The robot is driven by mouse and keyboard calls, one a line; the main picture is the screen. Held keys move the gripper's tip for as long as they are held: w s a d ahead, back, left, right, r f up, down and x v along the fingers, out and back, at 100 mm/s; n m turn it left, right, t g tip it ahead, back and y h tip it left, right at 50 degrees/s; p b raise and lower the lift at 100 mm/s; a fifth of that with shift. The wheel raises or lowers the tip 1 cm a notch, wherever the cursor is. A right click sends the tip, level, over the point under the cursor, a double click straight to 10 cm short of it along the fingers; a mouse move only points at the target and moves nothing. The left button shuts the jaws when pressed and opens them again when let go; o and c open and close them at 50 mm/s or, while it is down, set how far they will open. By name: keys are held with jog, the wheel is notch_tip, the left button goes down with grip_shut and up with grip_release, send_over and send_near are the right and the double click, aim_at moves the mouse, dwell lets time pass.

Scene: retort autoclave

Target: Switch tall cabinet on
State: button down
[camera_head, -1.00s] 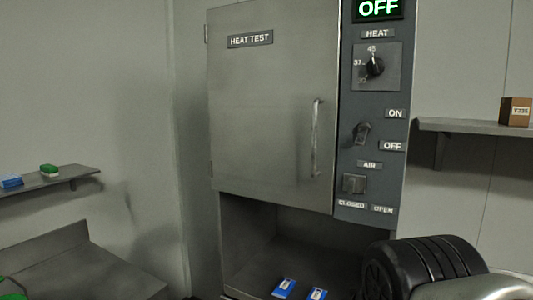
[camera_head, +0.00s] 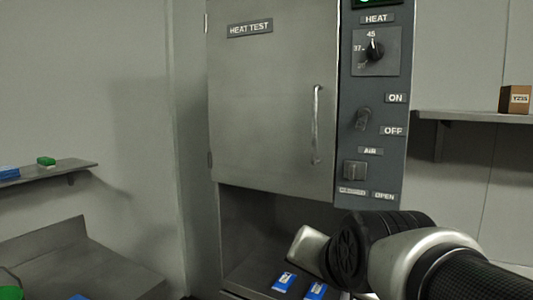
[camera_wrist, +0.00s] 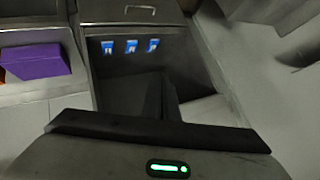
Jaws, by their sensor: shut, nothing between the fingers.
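The tall grey cabinet (camera_head: 270,110) stands in the middle of the head view, with its door shut and a "HEAT TEST" plate on it. Its dark control panel is on the right. The power switch (camera_head: 363,119) sits there between the ON label (camera_head: 395,98) and the OFF label (camera_head: 393,131); I cannot clearly tell which way its lever points. The display (camera_head: 376,4) is mostly cut off at the top. In the wrist view my gripper (camera_wrist: 171,98) is shut and empty, away from the switch. In the head view my arm is low right, below the panel.
A heat dial (camera_head: 374,51) is above the switch and an air knob (camera_head: 354,170) below it. Blue packs (camera_head: 283,282) lie in the cabinet's open lower bay. A right shelf (camera_head: 470,117) holds a brown box (camera_head: 515,99). A purple box (camera_wrist: 35,62) shows in the wrist view.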

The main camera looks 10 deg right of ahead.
aim_at(362, 121)
jog(key=w+d+r+m+t+h+b, duration=0.1)
jog(key=w+r+m+t+b, duration=0.35)
jog(key=w+m, duration=0.35)
jog(key=w+d+r+m+t+h+b, duration=0.1)
jog(key=w+r+m+t+h+b, duration=0.15)
jog(key=w+m+t+b, duration=0.4)
jog(key=w+d+r+m+h+b, duration=0.1)
jog(key=d+m+h+b, duration=0.6)
jog(key=m, duration=1.5)
jog(key=d+r+h, duration=0.1)
jog(key=d+h, duration=0.3)
jog(key=shift+t+h+b, duration=0.35)
jog(key=shift+t+b, duration=0.05)
jog(key=shift+r, duration=0.15)
jog(key=p+x, duration=0.1)
jog(key=x, duration=0.9)
jog(key=shift+r, duration=0.25)
jog(key=shift+s+a+r+p, duration=0.15)
jog(key=shift+s+a+r, duration=0.15)
jog(key=shift+r, duration=0.25)
jog(key=shift+s+a+r+p, duration=0.2)
jog(key=shift+s+r, duration=0.1)
jog(key=shift+r, duration=0.2)
jog(key=shift+s+a+r, duration=0.1)
jog(key=shift+s+r, duration=0.1)
jog(key=shift+r, duration=0.2)
